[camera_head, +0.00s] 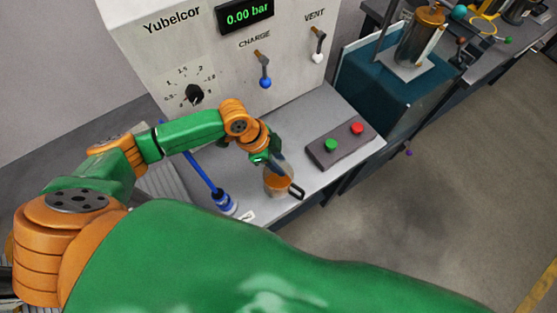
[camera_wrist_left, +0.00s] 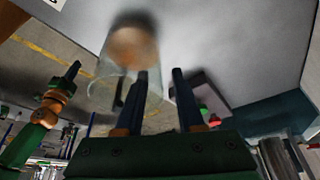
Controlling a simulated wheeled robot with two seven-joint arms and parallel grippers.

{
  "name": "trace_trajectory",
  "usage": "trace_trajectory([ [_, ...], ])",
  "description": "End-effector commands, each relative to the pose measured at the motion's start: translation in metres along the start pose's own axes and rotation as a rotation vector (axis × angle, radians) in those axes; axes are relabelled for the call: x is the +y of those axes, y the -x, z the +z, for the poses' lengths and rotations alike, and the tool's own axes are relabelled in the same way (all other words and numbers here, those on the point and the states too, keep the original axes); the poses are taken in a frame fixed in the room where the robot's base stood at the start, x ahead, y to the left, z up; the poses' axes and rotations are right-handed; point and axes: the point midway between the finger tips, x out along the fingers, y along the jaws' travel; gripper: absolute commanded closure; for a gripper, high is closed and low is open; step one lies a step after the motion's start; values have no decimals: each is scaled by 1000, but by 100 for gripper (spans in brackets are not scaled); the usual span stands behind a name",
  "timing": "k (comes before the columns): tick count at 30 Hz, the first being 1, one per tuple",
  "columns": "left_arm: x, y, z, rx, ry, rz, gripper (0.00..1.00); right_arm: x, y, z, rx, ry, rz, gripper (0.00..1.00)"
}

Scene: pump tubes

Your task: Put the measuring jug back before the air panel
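The measuring jug (camera_head: 277,184) is clear, with orange-brown contents and a black handle. It stands upright on the grey bench top in front of the air panel (camera_head: 205,50). My left gripper (camera_head: 279,162) is at the jug's upper part. In the left wrist view, the jug (camera_wrist_left: 125,55) shows beyond the fingers of my left gripper (camera_wrist_left: 162,75). The fingers are apart; one overlaps the jug's side and the other is clear of it. Whether they touch it is unclear. My right gripper (camera_wrist_left: 72,73) is small at the left of that view, its opening unclear.
A dark box with green and red buttons (camera_head: 342,144) lies right of the jug. A blue tube with a blue fitting (camera_head: 222,202) stands to its left. A teal cabinet (camera_head: 385,85) is farther right. My green arm fills the foreground.

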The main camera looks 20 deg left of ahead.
Motion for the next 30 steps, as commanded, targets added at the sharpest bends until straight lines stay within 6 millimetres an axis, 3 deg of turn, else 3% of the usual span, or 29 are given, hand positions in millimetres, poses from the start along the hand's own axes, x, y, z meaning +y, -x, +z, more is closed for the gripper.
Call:
trace_trajectory([
  [4, 0, 2, -1, 0, 0, 0, 63, 0, 1, 0, 0, 0, 0, 100],
  [7, -1, 15, -1, 0, 1, -3, 63, 0, 3, 0, 0, 0, 0, 100],
  [15, -1, 90, -1, 0, -1, -5, 63, 0, 6, 0, 0, 0, 0, 100],
  [18, -1, 109, -1, 0, 1, -3, 63, 0, 6, 0, 0, 0, 0, 100],
  [22, -1, 122, -1, 0, 1, -2, 63, 0, 6, 0, 0, 0, 0, 100],
  [30, 0, 123, -1, 0, 1, 1, 63, 0, 6, 0, 0, 0, -1, 100],
])
